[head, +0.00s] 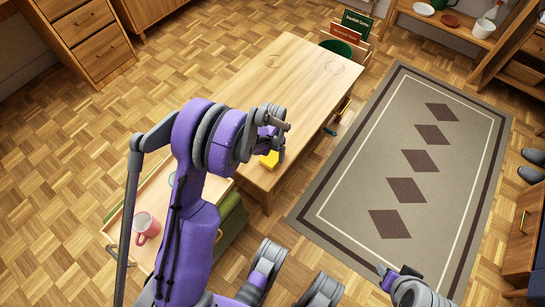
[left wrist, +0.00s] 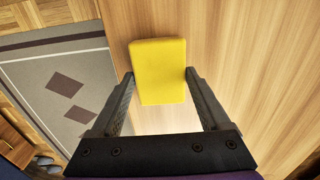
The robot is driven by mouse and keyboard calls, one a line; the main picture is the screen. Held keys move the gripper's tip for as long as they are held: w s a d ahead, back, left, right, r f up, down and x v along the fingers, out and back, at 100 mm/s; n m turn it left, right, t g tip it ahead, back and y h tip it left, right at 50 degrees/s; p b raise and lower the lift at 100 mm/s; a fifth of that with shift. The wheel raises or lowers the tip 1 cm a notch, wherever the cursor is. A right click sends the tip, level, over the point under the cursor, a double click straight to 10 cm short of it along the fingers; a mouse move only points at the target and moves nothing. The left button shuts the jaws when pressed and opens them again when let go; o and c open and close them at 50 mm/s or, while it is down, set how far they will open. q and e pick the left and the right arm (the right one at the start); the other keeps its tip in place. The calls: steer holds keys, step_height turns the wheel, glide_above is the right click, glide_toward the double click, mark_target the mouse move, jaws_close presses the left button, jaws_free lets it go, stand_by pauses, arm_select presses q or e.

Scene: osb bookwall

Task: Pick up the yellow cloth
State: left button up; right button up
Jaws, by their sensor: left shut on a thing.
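The yellow cloth (head: 270,159) is a small folded block at the near end of the wooden table, partly hidden by my left gripper (head: 276,143). In the left wrist view, the cloth (left wrist: 158,70) lies between the two fingertips of my left gripper (left wrist: 160,80), with a finger against each side. The gripper is shut on it. I cannot tell whether the cloth touches the table top (head: 280,85) or is just above it. My right gripper (head: 398,274) shows only in part at the bottom of the head view, over the rug's near edge, empty as far as I see.
A grey rug with brown diamonds (head: 433,135) lies right of the table. A pink mug (head: 147,226) stands on a low wooden surface at the left, partly behind my left arm. A green bin (head: 337,47) is beyond the table. Shelves stand at the right.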

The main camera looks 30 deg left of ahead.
arm_select(q)
steer(key=shift+c, duration=1.4)
steer(key=shift+r, duration=0.1)
step_height(320, 180, up, 10)
steer(key=p, duration=0.3)
